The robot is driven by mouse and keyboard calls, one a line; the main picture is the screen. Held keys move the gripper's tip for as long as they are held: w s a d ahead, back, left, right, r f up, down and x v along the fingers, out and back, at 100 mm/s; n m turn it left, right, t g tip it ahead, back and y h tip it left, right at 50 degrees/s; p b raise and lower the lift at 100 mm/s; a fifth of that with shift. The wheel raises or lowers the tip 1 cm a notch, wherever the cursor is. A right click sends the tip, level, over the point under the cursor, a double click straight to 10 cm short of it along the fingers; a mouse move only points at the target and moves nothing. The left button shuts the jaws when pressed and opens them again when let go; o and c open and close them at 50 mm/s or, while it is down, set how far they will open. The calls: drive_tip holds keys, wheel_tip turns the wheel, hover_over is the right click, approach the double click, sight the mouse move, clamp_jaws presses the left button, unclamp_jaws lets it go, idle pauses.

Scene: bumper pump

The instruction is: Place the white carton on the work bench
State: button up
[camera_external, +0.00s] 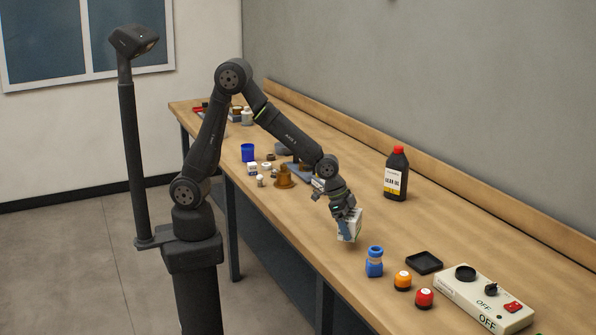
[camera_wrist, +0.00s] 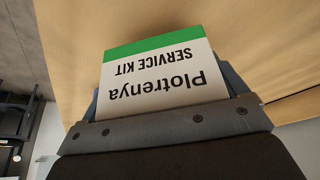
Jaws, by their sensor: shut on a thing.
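The white carton (camera_external: 349,226) is in my gripper (camera_external: 346,212), near the front edge of the work bench (camera_external: 340,277) in the external view. In the wrist view the carton (camera_wrist: 155,80) has a green band and reads "Plotrenya SERVICE KIT", upside down. My gripper (camera_wrist: 165,120) is shut on it, with a finger on either side. The bench's wooden top (camera_wrist: 225,30) shows behind the carton. I cannot tell whether the carton touches the bench or hangs just above it.
A blue bottle-like part (camera_external: 374,262), an orange button (camera_external: 403,281), a red button (camera_external: 424,298) and a black tray (camera_external: 424,262) stand right of the carton. A control box (camera_external: 484,298) lies farther right. A dark bottle (camera_external: 396,175) stands behind. Bench around the carton is clear.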

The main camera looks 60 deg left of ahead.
drive_tip(key=shift+f, duration=1.9)
drive_tip(key=shift+f, duration=0.1)
drive_tip(key=shift+f, duration=0.1)
drive_tip(key=o, duration=0.9)
drive_tip(key=v, duration=1.2)
drive_tip(key=x, duration=1.2)
drive_tip(key=shift+r, duration=0.25)
